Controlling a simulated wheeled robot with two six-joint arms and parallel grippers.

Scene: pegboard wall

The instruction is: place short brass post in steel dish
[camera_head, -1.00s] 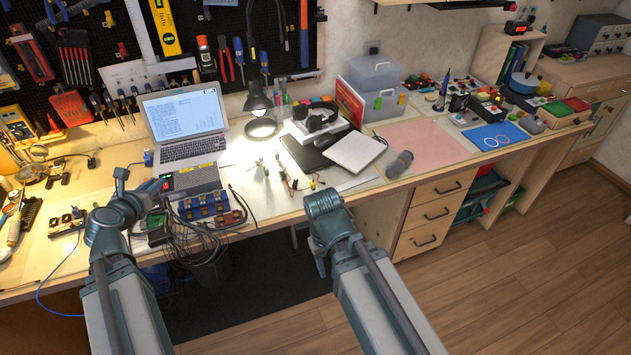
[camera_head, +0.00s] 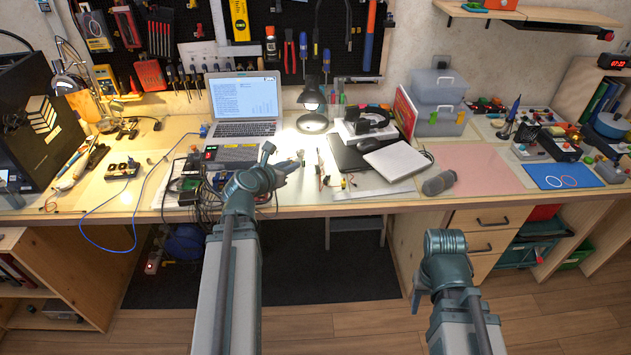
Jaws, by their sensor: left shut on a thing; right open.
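My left gripper (camera_head: 288,166) is over the desk's lit middle, in front of the lamp. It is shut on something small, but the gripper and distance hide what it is. My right gripper (camera_head: 417,301) hangs in front of the desk's drawers, below the desktop. It is open and holds nothing I can see. I cannot make out the short brass post or the steel dish among the small items on the desk.
An open laptop (camera_head: 245,104) and a lit desk lamp (camera_head: 312,97) stand behind my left gripper. A closed white notebook (camera_head: 397,162) and a grey cylinder (camera_head: 439,183) lie to the right. The pink mat (camera_head: 475,168) is mostly clear. Cables and boxes crowd the left.

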